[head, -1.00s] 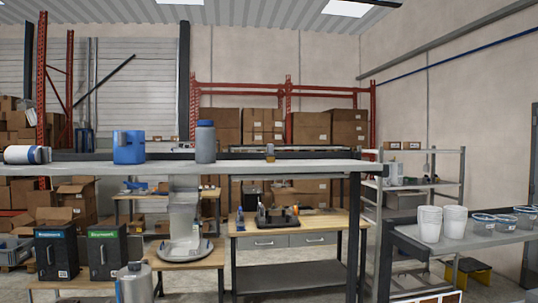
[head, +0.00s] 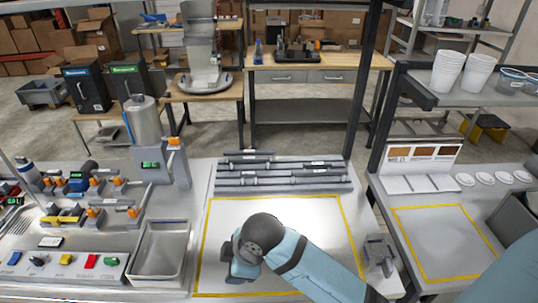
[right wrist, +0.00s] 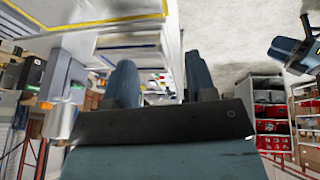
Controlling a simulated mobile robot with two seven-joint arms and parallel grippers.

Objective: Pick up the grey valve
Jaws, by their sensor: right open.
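In the head view, several small fittings with grey bodies and orange parts (head: 95,212) stand at the left of the bench. I cannot tell which piece is the grey valve. A grey vise-like block (head: 380,252) sits at the bench's right edge. My right arm reaches in from the lower right, and its blue gripper (head: 240,264) is over the left part of the yellow-outlined white area. In the right wrist view the two blue fingers (right wrist: 160,82) are apart, with nothing between them.
Grey pipes (head: 280,178) lie behind the yellow-outlined area. A steel tray (head: 162,252) is left of it. A grey post with an orange top (head: 172,162) stands behind the tray. A second yellow-outlined area (head: 445,240) lies on the right bench.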

